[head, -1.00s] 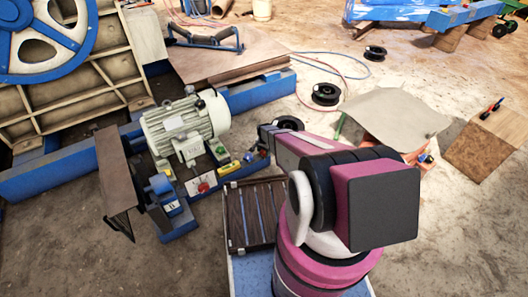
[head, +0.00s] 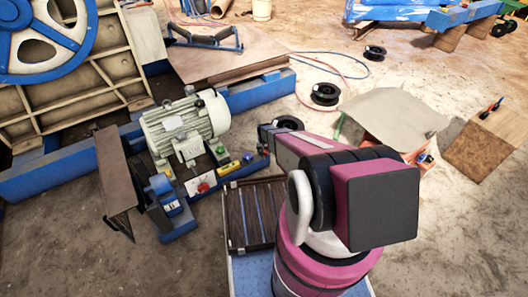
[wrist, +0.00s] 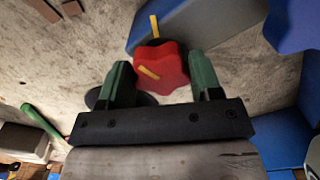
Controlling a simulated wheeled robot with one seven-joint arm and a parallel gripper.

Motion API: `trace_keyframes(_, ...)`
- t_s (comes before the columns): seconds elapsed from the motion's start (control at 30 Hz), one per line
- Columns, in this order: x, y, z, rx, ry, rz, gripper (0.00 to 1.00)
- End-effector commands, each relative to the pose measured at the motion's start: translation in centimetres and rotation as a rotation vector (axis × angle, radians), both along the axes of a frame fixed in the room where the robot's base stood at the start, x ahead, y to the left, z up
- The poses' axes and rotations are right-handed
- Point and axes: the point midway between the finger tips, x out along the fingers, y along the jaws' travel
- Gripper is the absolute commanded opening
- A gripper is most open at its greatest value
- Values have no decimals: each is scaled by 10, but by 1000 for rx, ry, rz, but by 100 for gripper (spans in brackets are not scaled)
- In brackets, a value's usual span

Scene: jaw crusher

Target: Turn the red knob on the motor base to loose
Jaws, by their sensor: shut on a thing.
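The red lobed knob (wrist: 174,66) shows in the wrist view between the two green fingers of my gripper (wrist: 159,71), which is shut on it. A yellow pointer bar lies on the knob's face, angled down to the right. A second yellow mark (wrist: 155,26) stands just beyond the knob, against a blue block (wrist: 180,22). In the head view my arm hides my fingertips. A small red part (head: 203,187) on a white plate shows at the front of the motor base there; I cannot tell whether it is the same knob. The pale motor (head: 185,120) sits behind that plate.
A blue bracket with a brown plate (head: 118,170) stands left of the motor base. A dark slatted rack (head: 252,215) lies close to my arm's base. Black spools (head: 325,94) and a draped sheet (head: 395,115) lie to the right. Open floor lies at the lower left.

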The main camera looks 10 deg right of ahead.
Motion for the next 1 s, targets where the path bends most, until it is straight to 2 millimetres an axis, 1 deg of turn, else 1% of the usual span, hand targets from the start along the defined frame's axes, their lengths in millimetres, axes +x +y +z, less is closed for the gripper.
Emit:
trace_keyframes(0.7, 1, -3, 1, 0, 0, 678, 35)
trace_keyframes(1.0, 1, -4, 1, 0, -1, 921, 35)
